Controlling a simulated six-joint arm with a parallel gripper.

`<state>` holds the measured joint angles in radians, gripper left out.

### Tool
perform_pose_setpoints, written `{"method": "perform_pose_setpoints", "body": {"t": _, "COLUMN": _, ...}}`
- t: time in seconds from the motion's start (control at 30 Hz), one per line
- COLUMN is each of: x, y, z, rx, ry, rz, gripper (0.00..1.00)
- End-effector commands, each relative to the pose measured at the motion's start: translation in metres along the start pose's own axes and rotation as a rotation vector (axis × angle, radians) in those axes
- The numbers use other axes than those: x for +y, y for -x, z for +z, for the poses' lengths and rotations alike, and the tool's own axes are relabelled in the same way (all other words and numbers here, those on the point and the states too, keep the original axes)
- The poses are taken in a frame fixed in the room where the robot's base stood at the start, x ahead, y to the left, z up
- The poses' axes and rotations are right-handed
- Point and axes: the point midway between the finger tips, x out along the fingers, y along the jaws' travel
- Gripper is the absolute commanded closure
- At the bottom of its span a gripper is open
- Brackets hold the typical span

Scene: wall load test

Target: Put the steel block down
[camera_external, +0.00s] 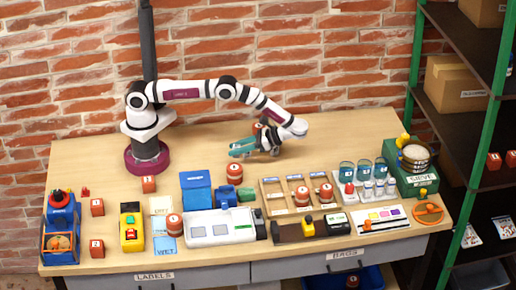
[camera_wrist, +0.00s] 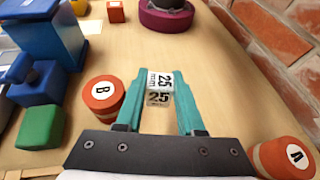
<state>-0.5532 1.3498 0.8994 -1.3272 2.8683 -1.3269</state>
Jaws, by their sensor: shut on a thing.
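The steel block (camera_wrist: 159,91) is a small silver block marked 25 on two faces, between my teal fingertips in the wrist view. My gripper (camera_wrist: 160,92) is shut on it; it also shows in the external view (camera_external: 237,149), low over the back middle of the table (camera_external: 340,130). The fingers reach toward the left there, and I cannot make out the block in that view. I cannot tell whether the block touches the wooden top.
A red cylinder marked B (camera_wrist: 102,99) stands close left of my fingers, and one marked A (camera_wrist: 287,157) is at the lower right. A blue box (camera_external: 196,190) and several trays fill the front. Bare table lies ahead. The brick wall (camera_external: 330,60) is behind.

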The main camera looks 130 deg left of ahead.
Motion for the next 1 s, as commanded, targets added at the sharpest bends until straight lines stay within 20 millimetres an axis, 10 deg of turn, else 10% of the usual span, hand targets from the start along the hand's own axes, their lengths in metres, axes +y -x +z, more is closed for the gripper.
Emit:
{"method": "perform_pose_setpoints", "body": {"t": 0.4, "x": -0.032, "y": 0.071, "z": -0.020, "rx": -0.002, "ry": -0.357, "rz": -0.857, "gripper": 1.00}}
{"method": "perform_pose_setpoints", "body": {"t": 0.7, "x": -0.003, "y": 0.170, "z": -0.016, "rx": 0.000, "ry": -0.627, "rz": -1.494, "gripper": 1.00}}
{"method": "perform_pose_setpoints", "body": {"t": 0.87, "x": 0.001, "y": 0.191, "z": -0.019, "rx": -0.003, "ry": -0.679, "rz": -1.614, "gripper": 1.00}}
{"method": "perform_pose_setpoints", "body": {"t": 1.0, "x": -0.037, "y": 0.196, "z": -0.048, "rx": -0.005, "ry": -0.682, "rz": -1.617, "gripper": 1.00}}
